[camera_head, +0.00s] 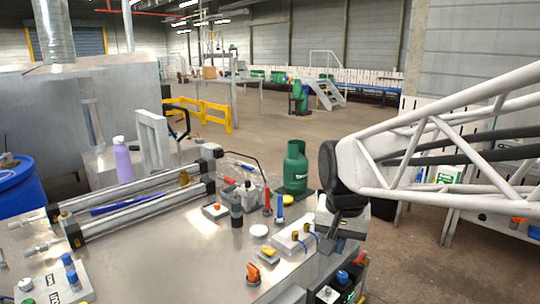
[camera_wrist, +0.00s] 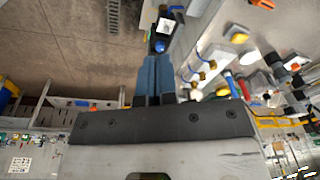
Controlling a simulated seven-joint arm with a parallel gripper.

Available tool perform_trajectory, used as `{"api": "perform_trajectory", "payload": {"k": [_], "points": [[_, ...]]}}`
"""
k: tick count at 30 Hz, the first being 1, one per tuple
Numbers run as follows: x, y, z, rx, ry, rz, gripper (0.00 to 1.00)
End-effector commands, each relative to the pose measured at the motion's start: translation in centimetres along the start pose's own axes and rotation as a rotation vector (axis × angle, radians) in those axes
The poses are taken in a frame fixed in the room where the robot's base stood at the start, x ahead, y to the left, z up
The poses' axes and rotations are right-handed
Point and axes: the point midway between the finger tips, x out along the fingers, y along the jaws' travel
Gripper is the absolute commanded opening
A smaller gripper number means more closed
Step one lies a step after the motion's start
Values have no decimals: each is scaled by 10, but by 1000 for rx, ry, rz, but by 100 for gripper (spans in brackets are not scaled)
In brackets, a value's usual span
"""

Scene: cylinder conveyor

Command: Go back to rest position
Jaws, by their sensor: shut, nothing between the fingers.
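My gripper (camera_head: 336,238) hangs from the end of my white lattice arm at the right of the head view, by the right edge of the metal workbench (camera_head: 150,255). In the wrist view its two blue-grey fingers (camera_wrist: 155,62) lie side by side, shut with nothing between them. A green gas cylinder (camera_head: 295,172) stands upright at the bench's back right, left of my wrist and apart from it.
A valve block (camera_head: 295,238) sits near my gripper. A control box (camera_head: 340,287) with a blue button is at the bench's front right. Two pneumatic cylinders (camera_head: 145,200) lie at the left. A purple bottle (camera_head: 123,162) stands behind. Open floor lies beyond the bench.

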Motion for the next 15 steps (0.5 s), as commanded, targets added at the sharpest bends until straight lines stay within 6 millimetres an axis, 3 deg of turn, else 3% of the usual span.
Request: {"api": "perform_trajectory", "payload": {"k": [15], "points": [[13,75,98,-220,81,-10,0]]}}
